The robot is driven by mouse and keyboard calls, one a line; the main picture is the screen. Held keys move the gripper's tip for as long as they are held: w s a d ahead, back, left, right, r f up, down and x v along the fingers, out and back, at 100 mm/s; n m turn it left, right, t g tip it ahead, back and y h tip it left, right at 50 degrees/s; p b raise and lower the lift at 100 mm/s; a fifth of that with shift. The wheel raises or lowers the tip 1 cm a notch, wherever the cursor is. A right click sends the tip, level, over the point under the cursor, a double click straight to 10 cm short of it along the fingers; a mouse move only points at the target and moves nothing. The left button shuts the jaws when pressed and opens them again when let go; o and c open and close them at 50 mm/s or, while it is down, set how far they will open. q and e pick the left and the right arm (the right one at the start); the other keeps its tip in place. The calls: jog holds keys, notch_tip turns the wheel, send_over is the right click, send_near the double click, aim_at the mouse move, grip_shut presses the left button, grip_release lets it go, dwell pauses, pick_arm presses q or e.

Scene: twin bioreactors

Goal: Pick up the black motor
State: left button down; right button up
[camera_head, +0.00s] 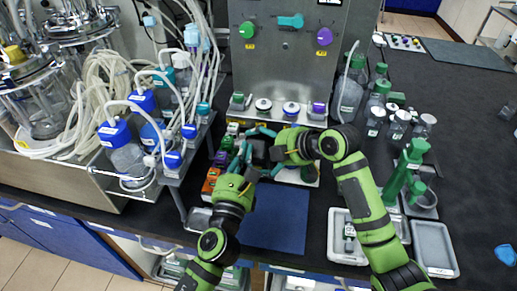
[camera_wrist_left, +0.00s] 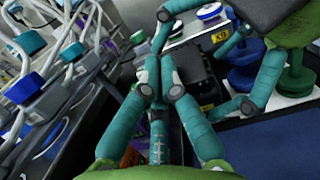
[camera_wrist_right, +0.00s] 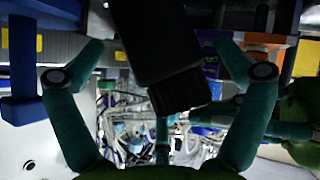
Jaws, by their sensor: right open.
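The black motor (camera_head: 259,152) stands near the front of the grey cabinet, partly hidden by my grippers in the head view. In the right wrist view the motor (camera_wrist_right: 158,45) is a dark block with a ribbed end, lying between the fingers. My right gripper (camera_head: 265,145) is open, with a finger on each side of the motor; contact cannot be seen. In the left wrist view the motor (camera_wrist_left: 195,72) is right of my left fingertips. My left gripper (camera_wrist_left: 154,72) has its fingertips together, with nothing visible between them. It is just left of the motor.
The grey cabinet (camera_head: 287,75) with coloured knobs stands behind. Tubing and blue-capped bottles (camera_head: 117,135) crowd the left. Green-capped bottles (camera_head: 375,117) and grey trays (camera_head: 433,250) are at the right. A blue mat (camera_head: 275,218) in front is clear.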

pick_arm(q)
jog(key=shift+f, duration=0.55)
pick_arm(e)
jog(key=shift+x, duration=1.5)
jog(key=c, duration=1.6)
pick_arm(q)
jog(key=shift+d+r, duration=0.1)
jog(key=shift+r, duration=0.6)
pick_arm(e)
jog(key=shift+d+f, duration=0.1)
jog(key=shift+c, duration=0.2)
pick_arm(q)
jog(key=shift+r, duration=0.1)
